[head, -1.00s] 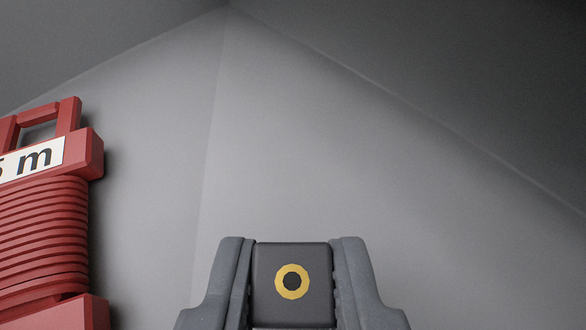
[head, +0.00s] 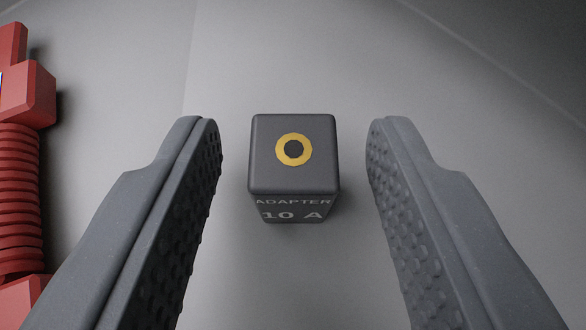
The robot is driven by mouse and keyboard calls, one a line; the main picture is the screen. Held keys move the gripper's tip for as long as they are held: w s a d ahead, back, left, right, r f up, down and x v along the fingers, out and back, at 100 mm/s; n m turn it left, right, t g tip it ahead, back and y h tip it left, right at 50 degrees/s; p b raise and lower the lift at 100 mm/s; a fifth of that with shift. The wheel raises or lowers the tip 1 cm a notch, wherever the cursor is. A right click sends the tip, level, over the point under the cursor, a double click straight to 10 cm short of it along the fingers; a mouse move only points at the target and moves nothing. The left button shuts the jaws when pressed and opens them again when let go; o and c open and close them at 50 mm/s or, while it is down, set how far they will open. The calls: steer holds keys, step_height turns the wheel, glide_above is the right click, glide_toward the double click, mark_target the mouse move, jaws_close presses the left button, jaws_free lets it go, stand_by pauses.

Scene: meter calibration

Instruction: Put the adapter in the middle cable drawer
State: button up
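The adapter (head: 293,185) is a small dark grey block with a gold ring around a black hole on its top. Its near side reads "ADAPTER 10 A". It stands upright on a plain grey surface (head: 290,60), near the middle of the head view. My gripper (head: 293,140) is open, with one dark grey finger on each side of the adapter. A clear gap shows between each finger and the adapter, so neither touches it. No drawer front or handle can be made out in this view.
A red cable winder (head: 22,190) with coiled red cable lies at the left edge, partly cut off, to the left of my left finger. Edges of the grey space show at the top left and top right. The surface beyond the adapter is clear.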

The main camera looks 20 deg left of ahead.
steer(key=shift+r, duration=0.15)
steer(key=p+v, duration=0.2)
steer(key=v, duration=1)
stand_by(0.4)
